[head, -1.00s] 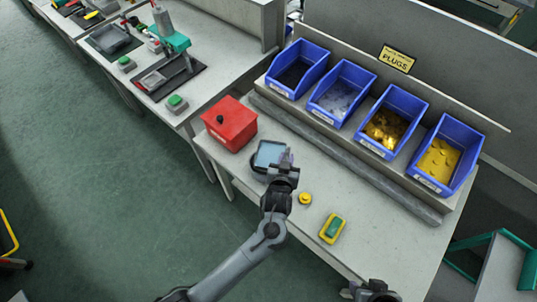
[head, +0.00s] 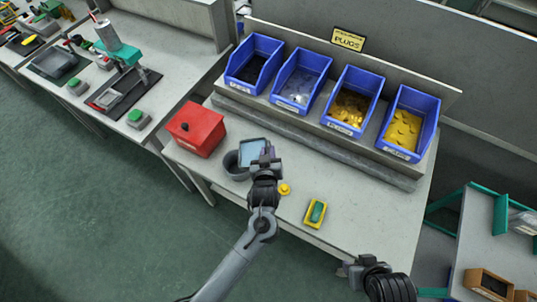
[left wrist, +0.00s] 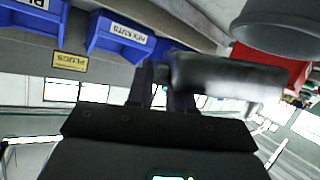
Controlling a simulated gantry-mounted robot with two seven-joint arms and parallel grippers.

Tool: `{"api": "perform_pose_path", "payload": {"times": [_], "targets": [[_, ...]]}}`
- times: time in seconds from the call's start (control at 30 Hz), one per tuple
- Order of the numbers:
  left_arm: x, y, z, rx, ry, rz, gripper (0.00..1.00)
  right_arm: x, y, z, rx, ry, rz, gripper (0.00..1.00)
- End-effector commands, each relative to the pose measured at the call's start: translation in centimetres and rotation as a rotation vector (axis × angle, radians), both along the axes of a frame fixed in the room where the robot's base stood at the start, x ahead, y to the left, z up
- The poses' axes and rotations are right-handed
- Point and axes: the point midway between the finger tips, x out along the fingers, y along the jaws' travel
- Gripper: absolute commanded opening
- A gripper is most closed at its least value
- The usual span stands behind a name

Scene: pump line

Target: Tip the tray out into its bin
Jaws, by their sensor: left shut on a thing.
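A small tray (head: 253,151) with a light blue-grey face shows in the head view, at the end of my left arm. My left gripper (head: 265,165) is shut on its right side. In the left wrist view the tray (left wrist: 225,75) is a blurred grey shape at the fingers (left wrist: 160,88). A round dark grey bin (head: 234,166) stands on the bench just left of and partly behind the tray. It seems to show at the top right of the left wrist view (left wrist: 280,25). The tray's contents cannot be made out. My right gripper (head: 350,268) is at the bottom right, its jaws unclear.
A red box (head: 196,128) with a black knob stands left of the bin. A yellow button (head: 284,189) and a yellow-and-green block (head: 316,212) are to the right. Blue bins (head: 300,78) line the raised shelf behind. The bench's right end (head: 385,220) is clear.

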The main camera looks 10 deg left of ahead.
Motion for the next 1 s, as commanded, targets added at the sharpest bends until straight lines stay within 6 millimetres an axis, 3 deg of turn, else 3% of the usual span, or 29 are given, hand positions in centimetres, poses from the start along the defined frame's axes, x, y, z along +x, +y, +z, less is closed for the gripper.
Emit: {"api": "perform_pose_path", "payload": {"times": [0.17, 0.27, 1.0], "targets": [[0.0, 0.2, -1.1, -0.065, -0.011, 0.0, 0.0, 0.0, 0.1, -2.1, 0.005, 0.001, -0.004, 0.47], [-0.1, 0.5, -0.4, -0.145, -0.024, 0.0, 0.0, 0.0, 0.2, -3.0, 0.008, 0.0, -0.005, 0.47], [-0.3, 1.7, 0.2, -0.156, -0.024, 0.0, 0.0, 0.0, 0.0, -1.7, 0.0, -0.001, 0.0, 0.47]]}}
